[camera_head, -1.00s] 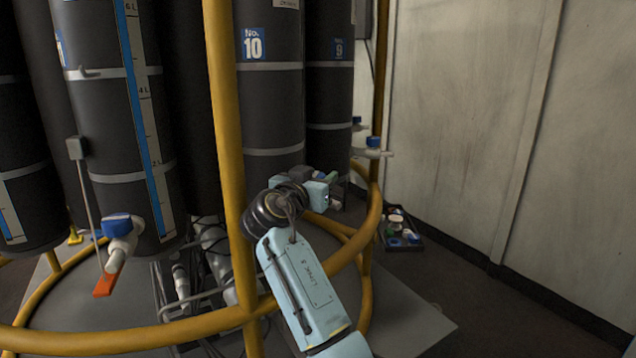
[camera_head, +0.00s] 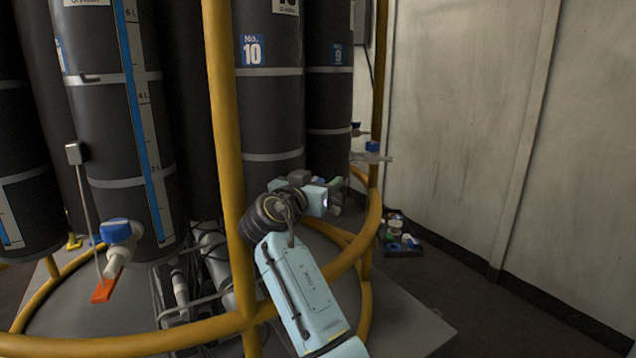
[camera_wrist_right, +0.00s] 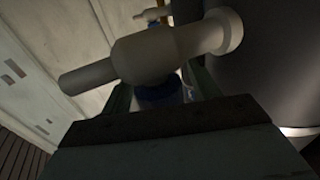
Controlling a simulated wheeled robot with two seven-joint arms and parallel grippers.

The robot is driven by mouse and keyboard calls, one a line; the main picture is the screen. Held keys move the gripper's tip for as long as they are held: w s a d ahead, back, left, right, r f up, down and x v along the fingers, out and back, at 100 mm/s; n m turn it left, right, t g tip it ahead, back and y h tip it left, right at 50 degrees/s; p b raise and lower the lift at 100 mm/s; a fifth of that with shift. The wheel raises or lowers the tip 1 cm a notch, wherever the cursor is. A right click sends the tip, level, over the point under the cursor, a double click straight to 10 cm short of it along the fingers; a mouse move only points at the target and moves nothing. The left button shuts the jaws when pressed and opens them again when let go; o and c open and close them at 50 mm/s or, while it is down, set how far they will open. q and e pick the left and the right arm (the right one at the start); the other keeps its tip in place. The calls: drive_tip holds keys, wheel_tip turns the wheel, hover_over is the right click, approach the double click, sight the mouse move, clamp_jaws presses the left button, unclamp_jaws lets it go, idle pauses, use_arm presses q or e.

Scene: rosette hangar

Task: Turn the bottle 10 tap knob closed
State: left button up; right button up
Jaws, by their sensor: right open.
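Bottle 10 (camera_head: 270,112) is a tall dark cylinder with a blue "No. 10" label, behind the yellow frame post in the head view. My right gripper (camera_head: 332,188) is at its lower right side, and my wrist hides most of its tap there. In the right wrist view a pale tap body (camera_wrist_right: 150,52) runs out from a dark bottle wall. Its blue knob (camera_wrist_right: 160,95) lies between the two greenish fingers, which stand open on either side of it. I cannot tell whether a finger touches the knob. My left gripper is out of view.
A yellow tubular frame (camera_head: 222,120) rings the bottles, its lower rail beside my right forearm. Bottle 9 (camera_head: 330,100) stands close on the right. Another bottle's blue-knobbed tap (camera_head: 118,232) is at left. A dark tray (camera_head: 403,248) of small items lies on the floor.

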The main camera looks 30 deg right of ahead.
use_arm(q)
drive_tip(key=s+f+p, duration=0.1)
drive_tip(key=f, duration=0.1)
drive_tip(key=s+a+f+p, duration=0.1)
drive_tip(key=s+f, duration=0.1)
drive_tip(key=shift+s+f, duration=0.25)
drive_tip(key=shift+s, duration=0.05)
use_arm(e)
wheel_tip(320, 180, up, 10)
drive_tip(key=shift+f, duration=0.1)
drive_tip(key=shift+d, duration=0.1)
